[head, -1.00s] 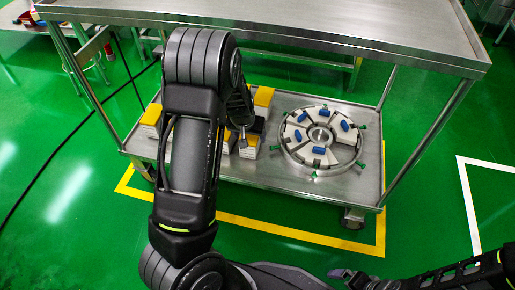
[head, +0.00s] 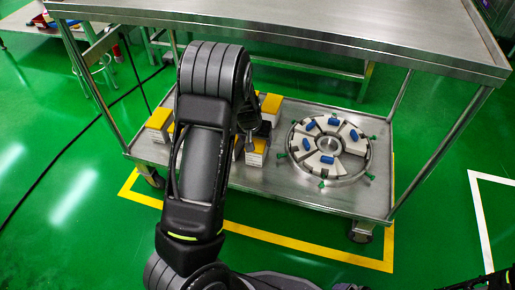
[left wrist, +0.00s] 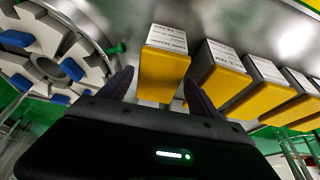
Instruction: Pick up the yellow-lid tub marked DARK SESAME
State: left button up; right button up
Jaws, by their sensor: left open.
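Several yellow-lid tubs with white labels stand on the lower shelf of the steel cart. In the head view one tub (head: 159,120) is at the left, one (head: 271,105) at the back and one (head: 256,153) at the front, near my left gripper (head: 250,130), which my arm partly hides. In the left wrist view my left gripper (left wrist: 155,92) is open, its two dark fingers pointing at the nearest tub (left wrist: 165,72), which shows between and beyond them. My right gripper is not visible.
More tubs (left wrist: 222,78) stand in a row beside the nearest one in the left wrist view. A round metal wheel with blue blocks (head: 328,145) lies right of the tubs. The cart's upper shelf (head: 320,28) overhangs them, with posts at the corners.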

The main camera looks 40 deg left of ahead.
aim_at(257, 141)
pick_arm(q)
jog(key=b+x, duration=0.3)
jog(key=x, duration=0.1)
jog(key=shift+w+f, duration=0.1)
jog(key=shift+f, duration=0.15)
jog(key=shift+w+a+f, duration=0.1)
jog(key=shift+w+f, duration=0.05)
jog(key=shift+f, duration=0.15)
jog(key=shift+f+b, duration=0.2)
jog(key=shift+b, duration=0.1)
dwell(0.5)
jog(key=shift+c, duration=0.3)
grip_shut()
dwell(0.5)
jog(key=shift+w+r, duration=0.1)
jog(key=shift+r, duration=0.05)
